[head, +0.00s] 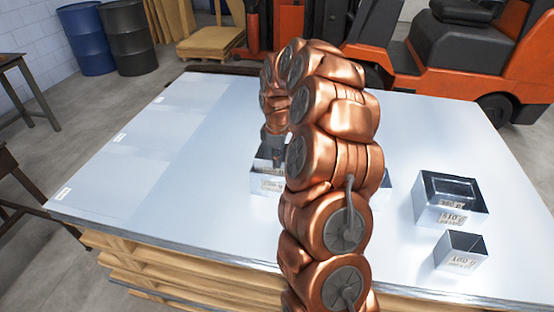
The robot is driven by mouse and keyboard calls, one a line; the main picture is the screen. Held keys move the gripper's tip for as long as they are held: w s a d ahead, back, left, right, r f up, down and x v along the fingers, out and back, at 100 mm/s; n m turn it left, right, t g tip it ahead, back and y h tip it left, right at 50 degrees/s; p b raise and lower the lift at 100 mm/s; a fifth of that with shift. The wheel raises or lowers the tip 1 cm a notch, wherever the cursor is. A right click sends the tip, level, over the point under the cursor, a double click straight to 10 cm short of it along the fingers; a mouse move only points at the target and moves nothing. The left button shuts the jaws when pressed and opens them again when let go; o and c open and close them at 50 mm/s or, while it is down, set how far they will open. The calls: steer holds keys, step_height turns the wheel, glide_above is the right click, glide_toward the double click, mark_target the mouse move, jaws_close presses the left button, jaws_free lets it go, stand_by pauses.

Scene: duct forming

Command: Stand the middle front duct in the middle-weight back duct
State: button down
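An open square metal duct (265,185) with a label on its front stands left of my arm, partly hidden by it. My gripper (273,152) is at the mouth of this duct, small and dark. Its fingers, and anything between them, cannot be made out. A sliver of another metal duct (387,180) shows just right of my arm; the rest is hidden. At the right, a large open duct (425,205) with a label stands at the back, and a smaller labelled open duct (474,256) stands in front of it, apart from it. The label print is too small to read surely.
The ducts stand on a metal sheet (190,150) on a stack of wooden pallets (150,275). The left side of the sheet is clear apart from small labels. Blue (86,40) and dark (128,38) drums and an orange forklift (480,65) stand behind.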

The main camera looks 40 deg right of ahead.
steer(key=c, duration=1.2)
jaws_free()
steer(key=shift+c, duration=0.2)
steer(key=shift+r, duration=0.1)
steer(key=shift+r+p, duration=0.7)
steer(key=shift+r, duration=2.7)
steer(key=shift+a, duration=0.1)
